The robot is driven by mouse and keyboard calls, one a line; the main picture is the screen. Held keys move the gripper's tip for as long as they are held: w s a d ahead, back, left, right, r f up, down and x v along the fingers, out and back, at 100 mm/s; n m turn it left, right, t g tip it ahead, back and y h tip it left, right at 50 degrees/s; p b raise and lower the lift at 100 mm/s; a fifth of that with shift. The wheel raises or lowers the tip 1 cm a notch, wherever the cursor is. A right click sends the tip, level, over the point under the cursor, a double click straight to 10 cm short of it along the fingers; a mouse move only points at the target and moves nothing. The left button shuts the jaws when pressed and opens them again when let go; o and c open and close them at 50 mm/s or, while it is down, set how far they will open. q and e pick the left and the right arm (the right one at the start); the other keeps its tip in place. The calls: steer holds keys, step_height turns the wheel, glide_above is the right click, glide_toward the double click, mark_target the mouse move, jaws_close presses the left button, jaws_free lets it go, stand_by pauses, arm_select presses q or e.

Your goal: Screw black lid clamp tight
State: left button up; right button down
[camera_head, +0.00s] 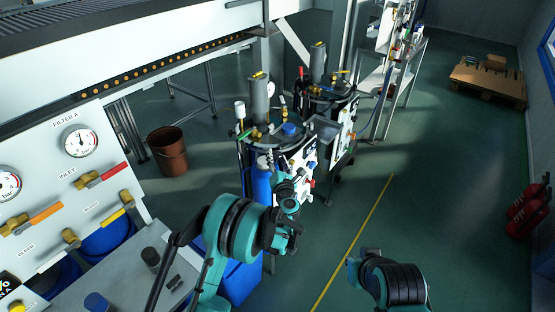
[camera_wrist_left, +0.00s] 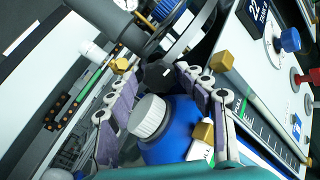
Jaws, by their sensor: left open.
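My left gripper (camera_wrist_left: 154,78) is open in the left wrist view, its two padded fingers spread apart. A dark, faceted part (camera_wrist_left: 158,74), possibly the black lid clamp, shows between and beyond the fingertips. I cannot tell whether they touch it. Below it, between the fingers, is a white ribbed cap (camera_wrist_left: 148,116) on a blue bottle (camera_wrist_left: 176,132). In the head view, my left gripper (camera_head: 279,172) is at the near side of the front vessel's lid (camera_head: 268,133), close to the blue bottle (camera_head: 262,183). It hides part of that area. My right gripper is out of frame.
A second vessel (camera_head: 322,88) stands behind the first. The panel with gauges (camera_head: 78,142) and coloured valve handles is at left. A brown bucket (camera_head: 168,152) is on the floor. Red extinguishers (camera_head: 525,212) and a pallet (camera_head: 488,82) stand at right. The floor between is clear.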

arm_select(q)
steer(key=shift+s, duration=0.1)
steer(key=s+d, duration=0.1)
steer(key=s, duration=0.6)
steer(key=shift+s+d, duration=0.15)
steer(key=shift+s, duration=0.2)
